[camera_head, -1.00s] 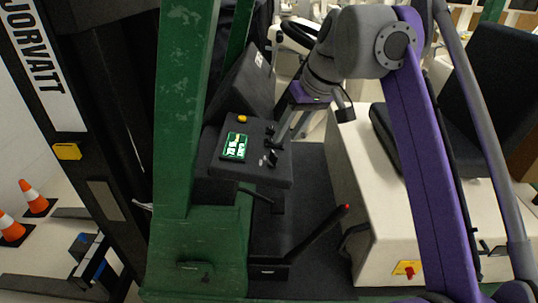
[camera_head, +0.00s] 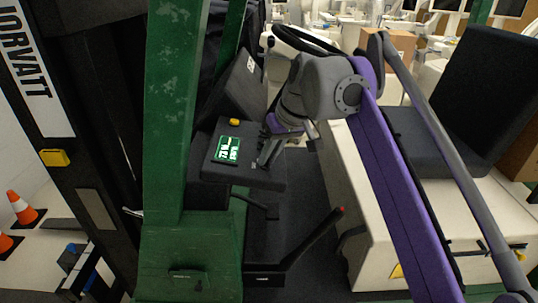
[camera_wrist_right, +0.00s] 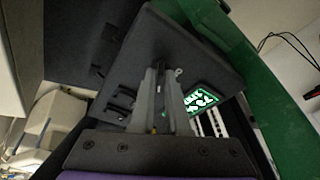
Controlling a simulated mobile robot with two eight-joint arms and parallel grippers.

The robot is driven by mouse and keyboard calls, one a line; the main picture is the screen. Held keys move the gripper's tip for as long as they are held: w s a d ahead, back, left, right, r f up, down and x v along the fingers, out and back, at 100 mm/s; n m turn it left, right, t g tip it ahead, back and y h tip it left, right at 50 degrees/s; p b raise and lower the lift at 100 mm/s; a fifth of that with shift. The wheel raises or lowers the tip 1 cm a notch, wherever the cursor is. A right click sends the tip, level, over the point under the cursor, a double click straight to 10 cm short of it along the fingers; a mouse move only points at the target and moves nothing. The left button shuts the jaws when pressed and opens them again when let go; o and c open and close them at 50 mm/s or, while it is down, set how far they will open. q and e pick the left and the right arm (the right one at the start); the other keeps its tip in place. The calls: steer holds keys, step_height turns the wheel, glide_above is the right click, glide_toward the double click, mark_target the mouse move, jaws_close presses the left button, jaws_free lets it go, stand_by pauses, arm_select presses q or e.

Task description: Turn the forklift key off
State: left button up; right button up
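The forklift's dark control console (camera_head: 215,172) carries a lit green display (camera_head: 227,149) and a yellow button (camera_head: 235,122). My right gripper (camera_head: 266,153) reaches down over the console's right part, beside the display. In the right wrist view its two fingers (camera_wrist_right: 160,85) point at the console (camera_wrist_right: 150,40) with a narrow gap between them, and nothing clearly held. A small light-coloured piece (camera_wrist_right: 178,71) shows beside the right finger's tip; I cannot tell whether it is the key. The key is not clearly visible, perhaps hidden by the fingers. My left gripper is not in view.
A green mast post (camera_head: 170,110) stands left of the console. A black lever with a red tip (camera_head: 341,210) rises below right. The steering wheel (camera_head: 300,40) is behind. The white body (camera_head: 365,240) and black seat (camera_head: 480,100) are at right. Orange cones (camera_head: 22,208) stand far left.

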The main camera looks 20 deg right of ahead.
jaws_close()
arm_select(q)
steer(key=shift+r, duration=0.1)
arm_select(e)
steer(key=shift+d+r+n+y+p, duration=0.15)
steer(key=shift+n+y+p, duration=0.25)
steer(key=shift+n+p, duration=0.9)
steer(key=n+g+y+p, duration=0.1)
steer(key=n+p, duration=0.2)
steer(key=n, duration=0.1)
steer(key=shift+w+r+n, duration=0.1)
steer(key=shift+w+n, duration=0.05)
steer(key=shift+n, duration=0.25)
steer(key=n+g+p, duration=0.1)
steer(key=n, duration=0.2)
steer(key=shift+w+p, duration=0.1)
steer(key=shift+p, duration=0.2)
arm_select(q)
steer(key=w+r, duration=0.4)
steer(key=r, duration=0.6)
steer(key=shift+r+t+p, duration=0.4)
steer(key=shift+p, duration=0.05)
arm_select(e)
steer(key=shift+n+y, duration=0.4)
steer(key=shift+n, duration=0.6)
steer(key=shift+f, duration=0.2)
steer(key=o, duration=0.5)
jaws_free()
